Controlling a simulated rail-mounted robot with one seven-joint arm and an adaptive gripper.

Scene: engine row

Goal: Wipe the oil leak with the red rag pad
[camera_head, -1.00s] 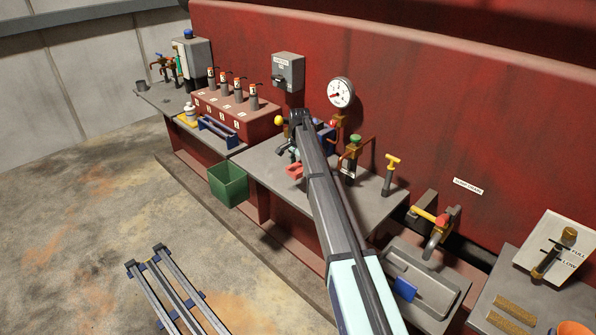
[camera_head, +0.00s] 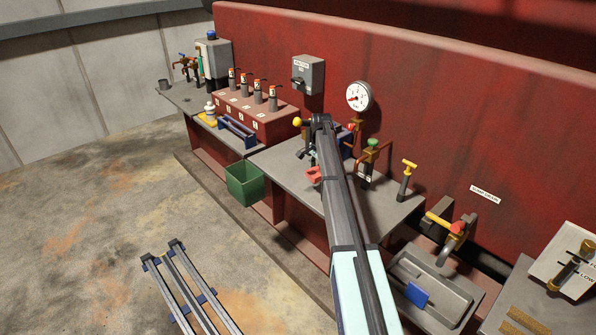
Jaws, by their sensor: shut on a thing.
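The red rag pad (camera_head: 313,175) is a small red block over the left part of the middle grey bench (camera_head: 272,160). My gripper (camera_head: 309,161) is shut on it, just above it in the picture, and is small and partly hidden by my arm. I cannot tell whether the pad touches the bench top or hangs slightly above it. I cannot make out the oil leak; my arm covers part of the bench there.
A pressure gauge (camera_head: 359,96), a green-capped valve (camera_head: 371,158) and a yellow T-handle (camera_head: 408,178) stand behind and right of my gripper. A grey tray (camera_head: 437,287) is at right. Floor in front is open beside a railed frame (camera_head: 190,290).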

